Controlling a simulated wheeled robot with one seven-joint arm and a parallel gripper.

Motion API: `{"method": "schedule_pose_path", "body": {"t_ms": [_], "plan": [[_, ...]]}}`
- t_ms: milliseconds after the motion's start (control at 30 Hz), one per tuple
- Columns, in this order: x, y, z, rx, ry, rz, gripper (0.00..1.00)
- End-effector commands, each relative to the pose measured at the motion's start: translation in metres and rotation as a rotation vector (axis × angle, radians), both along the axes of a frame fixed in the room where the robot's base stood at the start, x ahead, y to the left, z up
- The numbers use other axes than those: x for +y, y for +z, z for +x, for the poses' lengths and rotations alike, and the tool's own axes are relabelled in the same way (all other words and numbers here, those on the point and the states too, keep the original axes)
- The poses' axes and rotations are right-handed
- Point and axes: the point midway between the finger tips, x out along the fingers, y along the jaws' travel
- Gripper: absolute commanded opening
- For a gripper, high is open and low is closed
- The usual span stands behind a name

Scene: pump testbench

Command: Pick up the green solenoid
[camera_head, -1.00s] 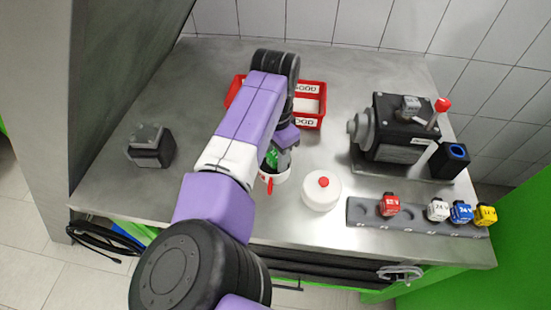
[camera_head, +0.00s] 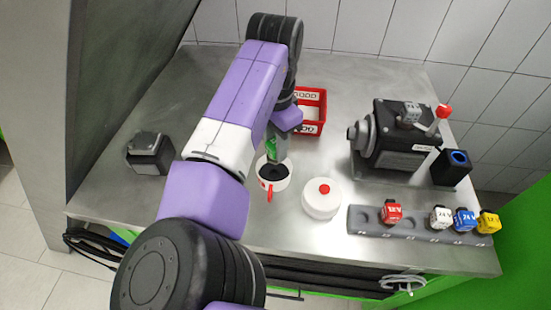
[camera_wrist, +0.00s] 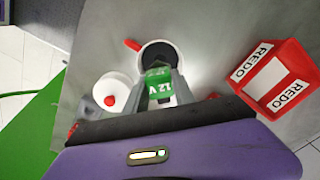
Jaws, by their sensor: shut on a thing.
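The green solenoid (camera_wrist: 160,84), marked "12 V", is held between the two fingers of my gripper (camera_wrist: 163,92) in the wrist view. In the head view, a small part of the green solenoid (camera_head: 270,144) shows beside the fingers. The rest is hidden by my arm. My gripper (camera_head: 273,153) is shut on it, just above a white mug (camera_head: 281,186) with a red handle and a dark inside. The mug also shows behind the solenoid in the wrist view (camera_wrist: 133,45).
A white lidded pot (camera_head: 320,203) with a red knob stands right of the mug. A red bin (camera_head: 323,112) stands behind. A pump unit (camera_head: 393,140) and a grey rack (camera_head: 410,226) with several coloured solenoids are at right. A dark block (camera_head: 150,153) is at left.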

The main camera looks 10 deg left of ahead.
Motion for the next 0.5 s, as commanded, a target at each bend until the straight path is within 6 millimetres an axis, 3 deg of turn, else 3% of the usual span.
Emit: {"method": "schedule_pose_path", "body": {"t_ms": [300,500], "plan": [[0.0,0.086,0.001,-0.004,0.0,0.002,0.02],[0.001,0.12,0.001,-0.002,0.001,0.003,0.02]]}}
